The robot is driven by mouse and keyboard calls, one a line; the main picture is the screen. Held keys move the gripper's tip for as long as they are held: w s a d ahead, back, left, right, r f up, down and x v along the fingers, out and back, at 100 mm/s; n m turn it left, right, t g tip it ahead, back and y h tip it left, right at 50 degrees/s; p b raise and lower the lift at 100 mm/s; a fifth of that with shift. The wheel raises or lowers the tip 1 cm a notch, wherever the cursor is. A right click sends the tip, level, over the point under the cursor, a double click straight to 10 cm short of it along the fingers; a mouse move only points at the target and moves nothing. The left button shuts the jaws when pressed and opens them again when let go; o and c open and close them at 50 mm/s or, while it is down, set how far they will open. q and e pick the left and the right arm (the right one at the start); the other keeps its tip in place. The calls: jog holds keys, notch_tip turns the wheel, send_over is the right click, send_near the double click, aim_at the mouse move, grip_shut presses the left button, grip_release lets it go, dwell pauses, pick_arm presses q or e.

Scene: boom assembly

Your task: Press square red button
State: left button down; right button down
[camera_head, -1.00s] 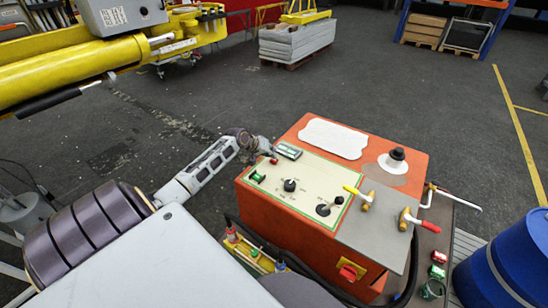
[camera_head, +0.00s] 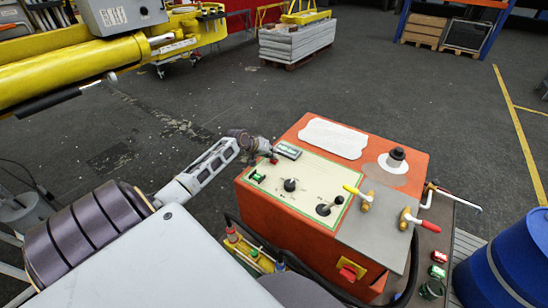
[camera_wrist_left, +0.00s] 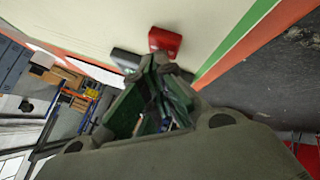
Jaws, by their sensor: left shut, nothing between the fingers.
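The square red button (camera_wrist_left: 165,41) stands out from the cream panel in the left wrist view. In the head view only a small red patch of it (camera_head: 274,160) shows by my gripper. My left gripper (camera_wrist_left: 160,66) is shut and empty, its fingertips close below the button in the wrist view. Whether they touch it I cannot tell. In the head view the left gripper (camera_head: 267,152) is at the panel's far left edge, partly hiding the button. My right gripper is in neither view.
The orange control box (camera_head: 262,215) carries a black knob (camera_head: 290,185), a green switch (camera_head: 257,177) and yellow and red valve handles (camera_head: 408,219). A dark block (camera_wrist_left: 125,59) sits beside the button. A blue barrel (camera_head: 510,262) stands right. Floor beyond the box is open.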

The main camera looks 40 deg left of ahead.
pick_arm(q)
jog(key=shift+f, duration=0.2)
dwell(0.4)
jog(key=shift+r, duration=0.15)
jog(key=shift+r+p, duration=0.85)
jog(key=shift+p, duration=0.2)
notch_tip(320, 180, up, 5)
jog(key=p, duration=0.5)
dwell(0.4)
dwell(0.9)
